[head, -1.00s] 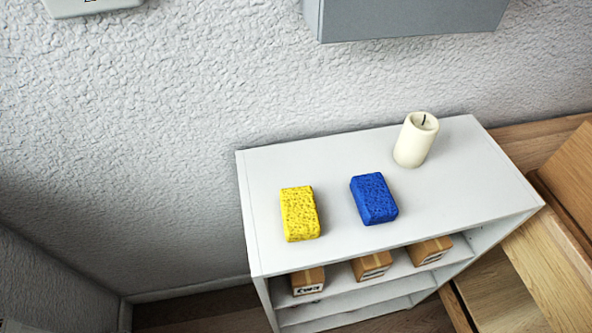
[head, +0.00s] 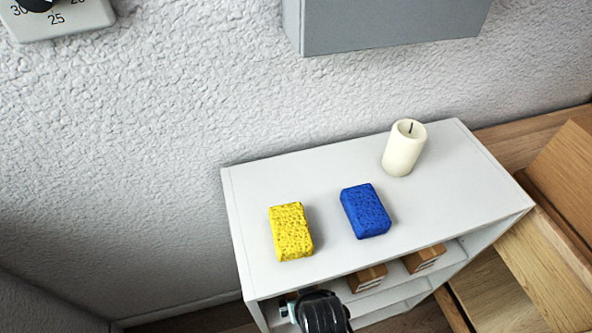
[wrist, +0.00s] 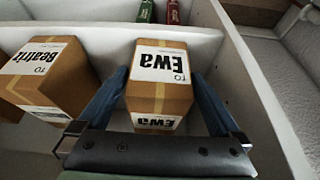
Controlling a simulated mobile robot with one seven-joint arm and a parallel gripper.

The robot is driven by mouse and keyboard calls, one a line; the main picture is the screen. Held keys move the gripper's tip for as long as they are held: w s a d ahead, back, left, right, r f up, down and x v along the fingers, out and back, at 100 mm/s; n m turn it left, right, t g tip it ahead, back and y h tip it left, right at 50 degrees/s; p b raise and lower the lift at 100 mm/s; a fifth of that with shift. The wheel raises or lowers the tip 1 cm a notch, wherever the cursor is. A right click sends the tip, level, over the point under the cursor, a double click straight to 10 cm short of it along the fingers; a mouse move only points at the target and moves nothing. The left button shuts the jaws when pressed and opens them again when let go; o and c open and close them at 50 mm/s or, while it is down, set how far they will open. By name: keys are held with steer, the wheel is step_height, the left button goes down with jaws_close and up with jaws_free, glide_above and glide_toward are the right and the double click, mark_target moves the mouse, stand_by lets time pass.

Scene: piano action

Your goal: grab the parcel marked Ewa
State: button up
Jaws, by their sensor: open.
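The parcel marked Ewa (wrist: 160,98) is a brown cardboard box with white labels, which appear upside down in the wrist view. It sits in a white shelf compartment. My gripper (wrist: 161,80) is open, with one blue finger along each side of this parcel; I cannot tell whether they touch it. In the head view my dark wrist (head: 322,312) is at the left front of the white shelf unit (head: 440,175) and hides most of the Ewa parcel.
The parcel marked Beatriz (wrist: 50,75) stands close to the left finger. A yellow sponge (head: 291,232), a blue sponge (head: 366,211) and a candle (head: 404,148) are on the shelf top. A green item (wrist: 146,11) and a red item (wrist: 175,12) lie beyond the divider.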

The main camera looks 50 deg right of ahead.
steer(key=shift+w+d, duration=0.15)
steer(key=shift+w, duration=0.05)
steer(key=x, duration=0.1)
steer(key=b+x, duration=0.1)
steer(key=x, duration=0.3)
steer(key=shift+w+d, duration=0.2)
steer(key=shift+w, duration=0.1)
steer(key=c, duration=1.4)
steer(key=shift+r, duration=0.1)
steer(key=shift+c, duration=0.2)
